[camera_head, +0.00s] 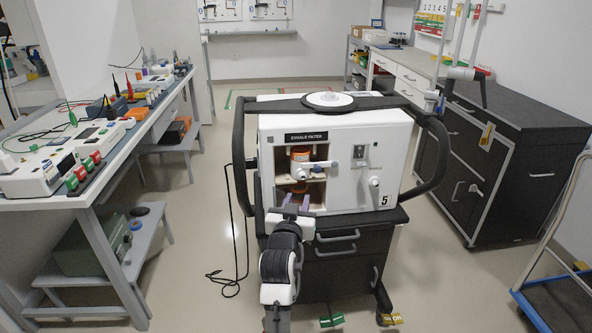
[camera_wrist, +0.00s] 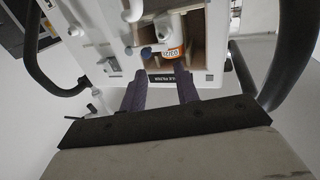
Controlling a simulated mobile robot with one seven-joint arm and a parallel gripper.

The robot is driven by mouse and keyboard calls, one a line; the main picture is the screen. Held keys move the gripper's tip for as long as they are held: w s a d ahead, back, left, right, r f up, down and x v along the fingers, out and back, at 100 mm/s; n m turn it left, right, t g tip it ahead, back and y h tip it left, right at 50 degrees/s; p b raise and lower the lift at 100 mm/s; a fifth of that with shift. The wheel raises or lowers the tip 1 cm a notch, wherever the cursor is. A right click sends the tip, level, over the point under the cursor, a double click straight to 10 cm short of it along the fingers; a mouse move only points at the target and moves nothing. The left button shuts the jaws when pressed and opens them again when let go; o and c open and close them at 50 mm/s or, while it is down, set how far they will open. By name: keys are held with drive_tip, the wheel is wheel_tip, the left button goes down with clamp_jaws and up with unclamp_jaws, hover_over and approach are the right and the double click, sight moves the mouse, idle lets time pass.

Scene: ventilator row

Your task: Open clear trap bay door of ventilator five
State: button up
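Ventilator five (camera_head: 395,170) is a white box on a dark cart, marked "5" at its lower right. Its trap bay (camera_head: 320,153), under the "EXHALE FILTER" label, holds a jar with an orange label (camera_head: 300,154). The jar also shows in the wrist view (camera_wrist: 172,53). I cannot make out the clear door's pane or tell whether it covers the bay. A white horizontal fitting (camera_head: 335,163) crosses the bay's right edge. My gripper (camera_head: 291,201) is in front of the bay's lower part; its dark fingers (camera_wrist: 161,92) are apart with nothing seen between them.
A black rail (camera_head: 240,150) loops around the ventilator's sides. A bench with instruments (camera_head: 60,160) stands left, a dark cabinet (camera_head: 500,160) right, and a blue-edged trolley (camera_head: 560,300) lower right.

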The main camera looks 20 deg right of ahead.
wheel_tip(320, 180, up, 10)
idle(0.3)
drive_tip(key=shift+a, duration=0.1)
